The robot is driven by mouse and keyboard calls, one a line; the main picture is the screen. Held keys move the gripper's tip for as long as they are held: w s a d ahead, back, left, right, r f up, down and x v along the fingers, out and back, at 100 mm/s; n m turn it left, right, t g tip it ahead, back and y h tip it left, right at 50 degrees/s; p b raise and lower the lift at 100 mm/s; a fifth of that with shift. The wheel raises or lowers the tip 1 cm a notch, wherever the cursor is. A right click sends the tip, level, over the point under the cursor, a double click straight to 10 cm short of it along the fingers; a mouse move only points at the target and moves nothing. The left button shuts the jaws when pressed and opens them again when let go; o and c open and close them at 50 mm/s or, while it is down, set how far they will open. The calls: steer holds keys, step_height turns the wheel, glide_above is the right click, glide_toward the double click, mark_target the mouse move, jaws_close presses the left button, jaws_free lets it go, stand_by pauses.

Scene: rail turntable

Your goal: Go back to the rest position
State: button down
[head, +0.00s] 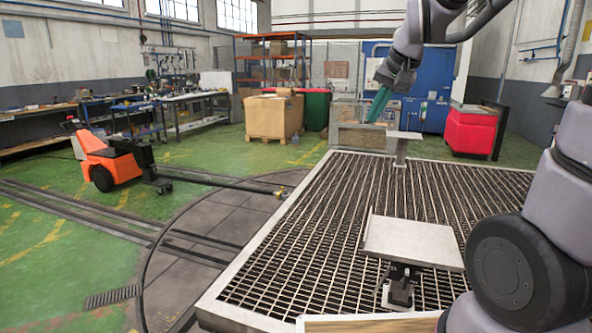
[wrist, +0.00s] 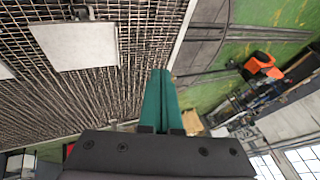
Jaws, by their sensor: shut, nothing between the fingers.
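My gripper (head: 378,104) is raised in the upper right of the head view, above the far part of the metal grating. Its green fingers point down and slightly left. In the wrist view the two green fingers (wrist: 161,100) lie side by side against each other, with nothing between them. The gripper is shut and empty, and touches nothing that I can see.
The grating platform (head: 270,262) carries a flat plate on a stand (head: 412,243) and a smaller stand (head: 404,136) near its far edge. An orange tugger (head: 105,160) stands at left. A cardboard box (head: 272,117) and red bin (head: 470,132) stand behind. Green floor at left is largely clear.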

steer(key=s+d+r, duration=0.1)
steer(key=s+d, duration=0.1)
steer(key=s, duration=0.6)
steer(key=s+d+r+t, duration=0.1)
steer(key=s+d+r, duration=0.1)
steer(key=s, duration=0.7)
steer(key=shift+s+d+m+h, duration=0.3)
steer(key=shift+d+h, duration=0.1)
steer(key=shift+d, duration=0.45)
